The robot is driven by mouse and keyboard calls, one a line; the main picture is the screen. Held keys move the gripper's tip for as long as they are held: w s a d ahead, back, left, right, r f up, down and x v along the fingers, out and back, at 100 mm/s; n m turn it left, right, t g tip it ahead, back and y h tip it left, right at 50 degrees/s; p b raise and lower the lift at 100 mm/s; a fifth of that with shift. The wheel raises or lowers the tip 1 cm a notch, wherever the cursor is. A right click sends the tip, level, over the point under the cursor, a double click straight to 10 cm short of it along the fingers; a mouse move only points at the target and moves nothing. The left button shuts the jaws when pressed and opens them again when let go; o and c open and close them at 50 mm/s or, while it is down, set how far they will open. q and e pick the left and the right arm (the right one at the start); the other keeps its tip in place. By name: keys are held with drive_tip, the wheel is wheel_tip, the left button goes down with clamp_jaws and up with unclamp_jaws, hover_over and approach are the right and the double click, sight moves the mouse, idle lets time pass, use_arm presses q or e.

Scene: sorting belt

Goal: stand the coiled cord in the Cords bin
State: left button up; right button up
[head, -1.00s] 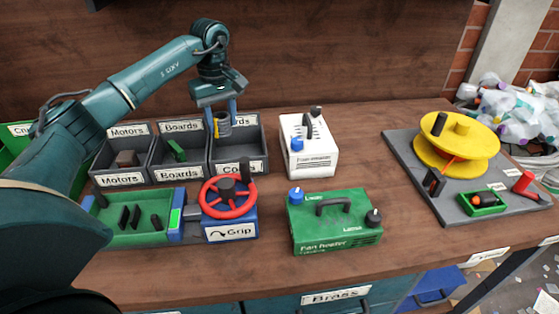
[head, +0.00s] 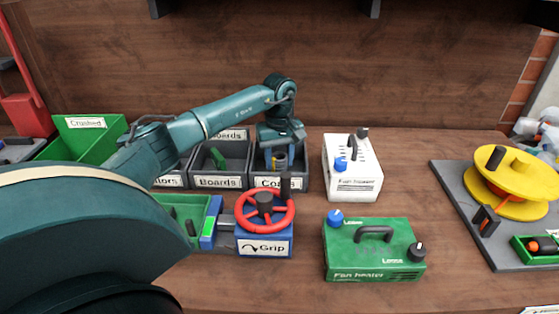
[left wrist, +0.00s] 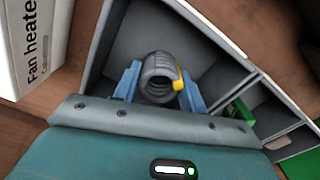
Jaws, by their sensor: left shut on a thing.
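The coiled cord (left wrist: 158,68) is a dark grey coil with a yellow tie on one side. My left gripper (head: 280,160) is shut on it, with a blue finger on each side. In the left wrist view the gripper (left wrist: 159,88) holds the coil inside the grey Cords bin (left wrist: 105,42). The coil looks roughly upright there; whether it touches the bin floor I cannot tell. In the head view the Cords bin (head: 301,180) is the rightmost of the grey bins, its label partly hidden by a knob. My right gripper is not in view.
The Boards bin (head: 218,182) adjoins on the left. A white fan heater (head: 355,182) stands close on the right. In front are a red handwheel on a blue Grip block (head: 265,246) and a green fan heater (head: 370,262). Bare wood lies right of the heaters.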

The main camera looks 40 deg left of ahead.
sight(279, 156)
use_arm(q)
drive_tip(key=shift+f, duration=0.3)
drive_tip(key=shift+f, duration=0.1)
drive_tip(key=shift+f, duration=0.15)
drive_tip(key=o, duration=1)
drive_tip(key=shift+r, duration=0.4)
wheel_tip(279, 156, up, 12)
drive_tip(key=shift+f+p, duration=0.15)
drive_tip(key=shift+p, duration=0.25)
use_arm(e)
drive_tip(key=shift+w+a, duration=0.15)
